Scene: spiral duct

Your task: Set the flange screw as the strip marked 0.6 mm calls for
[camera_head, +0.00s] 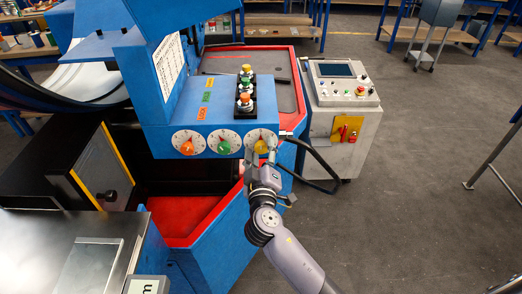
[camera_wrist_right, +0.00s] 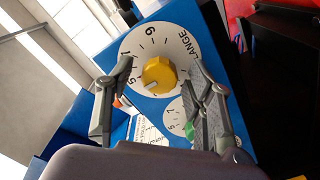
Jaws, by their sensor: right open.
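The flange screw appears to be the yellow knob (camera_head: 261,146) on the right-hand dial of the blue machine's front. In the right wrist view the yellow knob (camera_wrist_right: 158,74) sits on a white numbered dial (camera_wrist_right: 150,42) whose partly hidden lettering ends in "ANGE". Its pale pointer mark is toward the lower left, near a 5. My right gripper (camera_head: 262,160) is open in front of this dial, its fingers either side of the knob; contact cannot be told. A pale metal strip or sheet (camera_head: 88,268) lies on the bench at lower left. My left gripper is out of view.
Left of the yellow knob are a green knob (camera_head: 224,147) and an orange knob (camera_head: 187,146). A printed chart (camera_head: 168,65) is on the machine's side. A control cabinet (camera_head: 342,95) stands right, with open floor beyond.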

